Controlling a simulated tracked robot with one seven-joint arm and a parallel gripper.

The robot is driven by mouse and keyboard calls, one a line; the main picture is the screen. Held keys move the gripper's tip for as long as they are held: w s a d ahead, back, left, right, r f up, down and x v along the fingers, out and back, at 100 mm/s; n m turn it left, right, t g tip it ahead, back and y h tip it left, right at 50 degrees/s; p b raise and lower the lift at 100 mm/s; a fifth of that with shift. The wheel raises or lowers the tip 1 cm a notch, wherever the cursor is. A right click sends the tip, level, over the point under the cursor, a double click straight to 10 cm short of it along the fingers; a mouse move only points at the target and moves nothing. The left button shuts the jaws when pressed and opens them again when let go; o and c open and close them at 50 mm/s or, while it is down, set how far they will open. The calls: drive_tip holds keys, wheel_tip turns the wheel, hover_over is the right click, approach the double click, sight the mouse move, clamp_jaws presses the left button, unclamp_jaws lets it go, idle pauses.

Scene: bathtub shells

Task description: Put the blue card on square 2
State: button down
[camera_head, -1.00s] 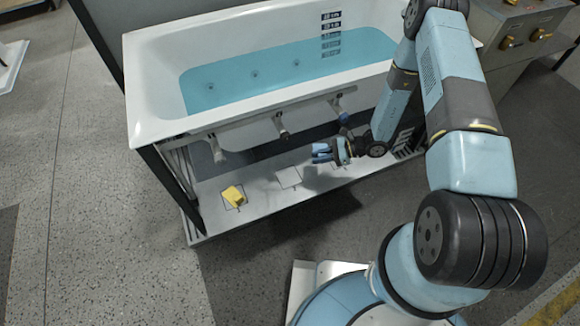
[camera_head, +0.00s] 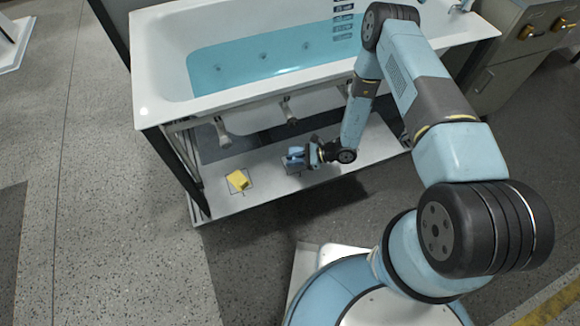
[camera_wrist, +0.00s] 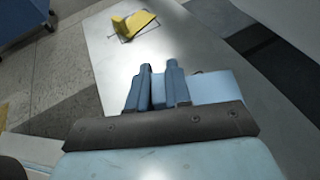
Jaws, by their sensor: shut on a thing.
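The blue card (camera_wrist: 215,87) shows as a light blue flat part to the right of my fingers in the wrist view. My gripper (camera_wrist: 158,85) is shut on its upright part, which is largely hidden between the fingers. In the head view my gripper (camera_head: 300,156) is over the middle marked square (camera_head: 288,169) on the grey shelf below the tub. The gripper and card hide most of that square, and its number is not legible. I cannot tell whether the card touches the shelf.
A yellow card (camera_head: 238,180) with an upright part sits on the left marked square; it also shows in the wrist view (camera_wrist: 133,24). The white tub (camera_head: 160,60) with its side fittings overhangs the shelf (camera_head: 222,205). Bare shelf lies between the yellow card and my gripper.

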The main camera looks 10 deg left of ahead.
sight(290, 170)
drive_tip(key=shift+s+a+f, duration=0.25)
drive_tip(key=shift+a+f, duration=0.25)
drive_tip(key=shift+f, duration=0.1)
drive_tip(key=shift+a+f, duration=0.1)
drive_tip(key=shift+f, duration=1.6)
drive_tip(key=c, duration=1.1)
unclamp_jaws()
drive_tip(key=shift+o, duration=0.2)
